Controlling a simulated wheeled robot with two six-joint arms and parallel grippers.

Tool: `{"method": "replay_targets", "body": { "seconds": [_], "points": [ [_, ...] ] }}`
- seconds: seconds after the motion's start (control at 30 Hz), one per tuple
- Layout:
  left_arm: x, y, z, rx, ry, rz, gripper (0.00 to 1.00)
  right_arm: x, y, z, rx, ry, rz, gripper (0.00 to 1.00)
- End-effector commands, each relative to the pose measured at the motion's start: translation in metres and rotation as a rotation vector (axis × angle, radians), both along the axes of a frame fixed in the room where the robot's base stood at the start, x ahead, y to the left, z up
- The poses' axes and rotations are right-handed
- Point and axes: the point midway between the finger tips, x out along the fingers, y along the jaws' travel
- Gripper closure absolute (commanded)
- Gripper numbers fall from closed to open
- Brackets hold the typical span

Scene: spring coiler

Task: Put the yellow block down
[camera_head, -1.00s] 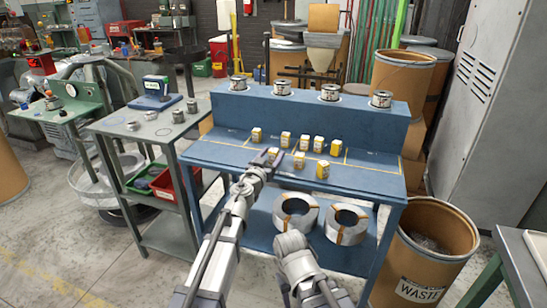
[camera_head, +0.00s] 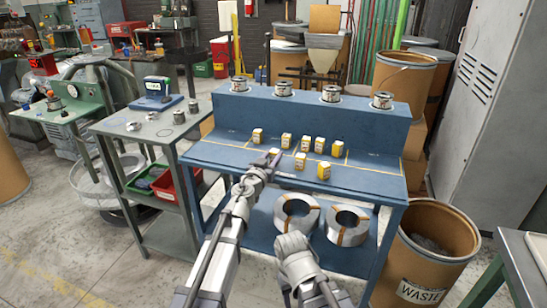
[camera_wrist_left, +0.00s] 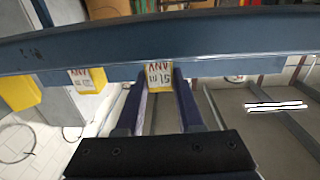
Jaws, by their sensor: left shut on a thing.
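My left gripper (camera_head: 267,161) is over the front left part of the blue bench (camera_head: 225,158). It is shut on a small yellow block (camera_wrist_left: 158,76) with a white label, seen between the two jaws in the left wrist view. In the head view the gripper largely covers this block. I cannot tell whether the block touches the bench top. A second yellow block (camera_wrist_left: 87,80) shows to its left in the wrist view. My right forearm shows at the bottom of the head view, but its gripper is not visible.
Several similar yellow blocks stand on the bench, including one to the right (camera_head: 300,161) and one near the front (camera_head: 323,170). Several metal tins (camera_head: 331,94) stand on the raised back ledge. A grey side table (camera_head: 125,127) is at left; a waste drum (camera_head: 425,250) is at right.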

Motion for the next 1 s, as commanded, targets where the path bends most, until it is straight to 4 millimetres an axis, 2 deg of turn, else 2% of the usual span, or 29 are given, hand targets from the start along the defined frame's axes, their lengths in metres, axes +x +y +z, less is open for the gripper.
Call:
{"method": "replay_targets", "body": {
  "seconds": [0.27, 0.73, 0.87, 1.0],
  "points": [
    [0.000, 0.000, 0.020, 0.000, 0.000, 0.000, 1.00, 0.000, 0.000, 0.020, 0.000, 0.000, 0.000, 0.50],
    [0.000, 0.000, 0.089, 0.000, 0.000, 0.000, 1.00, 0.000, 0.000, 0.089, 0.000, 0.000, 0.000, 0.50],
    [0.000, 0.000, 0.099, 0.000, 0.000, 0.000, 1.00, 0.000, 0.000, 0.099, 0.000, 0.000, 0.000, 0.50],
    [0.000, 0.000, 0.101, 0.000, 0.000, 0.000, 1.00, 0.000, 0.000, 0.101, 0.000, 0.000, 0.000, 0.50]
  ]
}}
